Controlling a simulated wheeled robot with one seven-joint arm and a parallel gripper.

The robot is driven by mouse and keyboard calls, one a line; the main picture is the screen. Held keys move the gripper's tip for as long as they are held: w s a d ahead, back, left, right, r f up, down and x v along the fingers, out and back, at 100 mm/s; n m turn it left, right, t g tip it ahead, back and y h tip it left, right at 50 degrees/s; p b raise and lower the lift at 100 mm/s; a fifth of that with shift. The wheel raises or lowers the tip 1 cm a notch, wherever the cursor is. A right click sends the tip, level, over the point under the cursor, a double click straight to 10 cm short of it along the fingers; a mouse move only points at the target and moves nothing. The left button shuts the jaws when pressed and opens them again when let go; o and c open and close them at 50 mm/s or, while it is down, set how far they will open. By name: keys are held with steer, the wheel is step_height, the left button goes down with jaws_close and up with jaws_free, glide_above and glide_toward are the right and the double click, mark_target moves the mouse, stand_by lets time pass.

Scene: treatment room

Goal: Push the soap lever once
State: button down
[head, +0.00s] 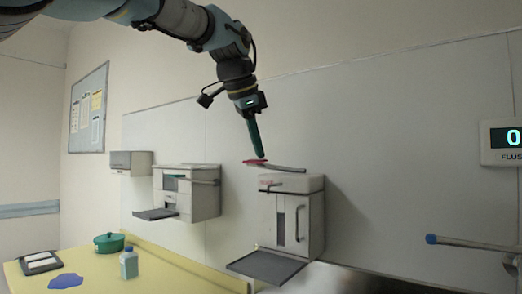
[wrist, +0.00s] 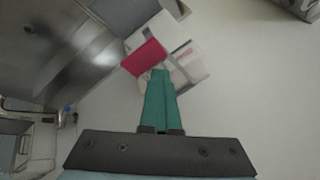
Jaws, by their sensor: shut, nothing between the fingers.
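A white wall dispenser (head: 312,212) hangs right of centre in the head view, with a lever (head: 288,169) above its top. The lever has a red end (head: 254,161), which also shows as a red plate in the wrist view (wrist: 145,56). My gripper (head: 261,156) points down, shut and empty, with its green fingertips at the red end. In the wrist view the fingertips (wrist: 160,72) are close beside the red plate; I cannot tell whether they touch. A second dispenser (head: 205,204) with a dark green lever (head: 196,180) hangs to the left. The labels are too small to read.
Dark drip trays (head: 267,266) jut out under both dispensers. A small grey box (head: 130,162) hangs further left. A counter display (head: 505,138) and blue-ended bar (head: 432,239) are at right.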

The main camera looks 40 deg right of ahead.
stand_by(0.6)
steer(key=shift+w+d+r+p, duration=0.1)
steer(key=shift+d+r+p, duration=0.15)
steer(key=shift+r+p, duration=0.8)
steer(key=shift+w+d+r+p, duration=0.1)
steer(key=shift+d+r+p, duration=0.1)
steer(key=shift+r+p, duration=0.8)
steer(key=r+p, duration=0.2)
steer(key=p, duration=0.1)
steer(key=d+r+p, duration=0.1)
steer(key=r+p, duration=0.1)
steer(key=shift+w+d+r+p, duration=0.1)
steer(key=shift+r+p, duration=0.25)
steer(key=shift+p, duration=0.05)
steer(key=shift+f, duration=0.1)
